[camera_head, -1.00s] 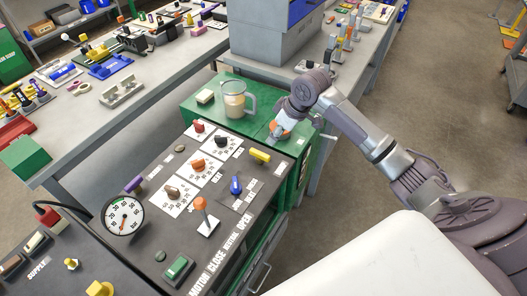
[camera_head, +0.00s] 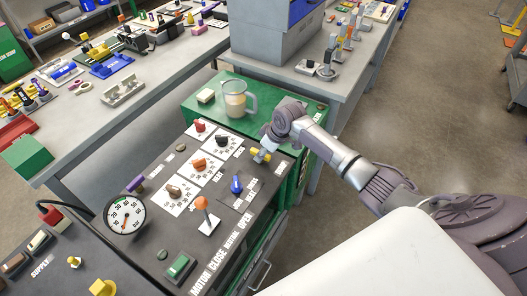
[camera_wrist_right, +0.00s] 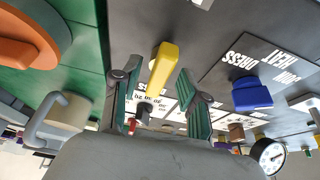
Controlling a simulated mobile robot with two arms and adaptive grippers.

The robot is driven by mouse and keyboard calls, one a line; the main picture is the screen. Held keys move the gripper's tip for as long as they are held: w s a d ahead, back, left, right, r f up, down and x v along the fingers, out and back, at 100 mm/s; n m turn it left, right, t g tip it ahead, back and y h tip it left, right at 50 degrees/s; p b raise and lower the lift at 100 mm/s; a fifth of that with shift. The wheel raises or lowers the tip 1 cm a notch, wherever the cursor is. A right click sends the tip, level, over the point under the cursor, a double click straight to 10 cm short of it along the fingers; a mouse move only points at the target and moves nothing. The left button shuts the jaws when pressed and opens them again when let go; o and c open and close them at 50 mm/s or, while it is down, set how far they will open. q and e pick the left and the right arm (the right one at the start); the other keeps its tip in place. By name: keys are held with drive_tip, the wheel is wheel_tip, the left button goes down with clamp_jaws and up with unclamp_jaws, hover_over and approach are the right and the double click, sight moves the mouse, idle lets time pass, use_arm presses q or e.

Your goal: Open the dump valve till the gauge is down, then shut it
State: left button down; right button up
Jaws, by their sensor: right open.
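A yellow valve handle (camera_head: 260,156) stands at the right edge of the dark control panel; I cannot read a label for it. My right gripper (camera_head: 264,149) is just above and beside it. In the right wrist view the yellow handle (camera_wrist_right: 162,68) shows between the two open green-padded fingers (camera_wrist_right: 158,95), with gaps to both sides. A round white gauge (camera_head: 126,214) with a red needle stands at the panel's left edge; its reading is too small to tell. It also shows in the wrist view (camera_wrist_right: 268,155). My left gripper is not in view.
A blue selector (camera_head: 237,185) and an orange-topped lever (camera_head: 201,204) are close by on the panel. A clear mug (camera_head: 236,102) stands on the green cart top (camera_head: 201,115) behind. An orange round thing (camera_wrist_right: 32,50) is beside the gripper in the wrist view.

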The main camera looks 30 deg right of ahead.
clamp_jaws()
drive_tip(key=shift+d+n, duration=0.1)
drive_tip(key=shift+n, duration=0.3)
drive_tip(key=n+b, duration=0.1)
drive_tip(key=n+y+b, duration=0.1)
drive_tip(key=shift+w+d+f+n+g, duration=0.15)
drive_tip(key=shift+n+g, duration=0.25)
drive_tip(key=n+b, duration=0.2)
drive_tip(key=shift+w+n+g+y+b, duration=0.15)
drive_tip(key=shift+n+g+y+b, duration=0.15)
drive_tip(key=shift+n+g+y, duration=0.1)
drive_tip(key=n+g+b, duration=0.1)
drive_tip(key=n+b, duration=0.1)
drive_tip(key=n+g+b, duration=0.1)
drive_tip(key=n+b, duration=0.4)
drive_tip(key=shift+w+f+g, duration=0.1)
drive_tip(key=shift+w+g, duration=0.3)
drive_tip(key=shift+w+r+n+g+b, duration=0.1)
drive_tip(key=shift+n+g+b, duration=0.3)
drive_tip(key=shift+n+b, duration=0.7)
drive_tip(key=shift+w+r+n+g+b, duration=0.1)
drive_tip(key=shift+n+g+b, duration=0.3)
drive_tip(key=shift+n+b, duration=0.65)
drive_tip(key=shift+n, duration=0.25)
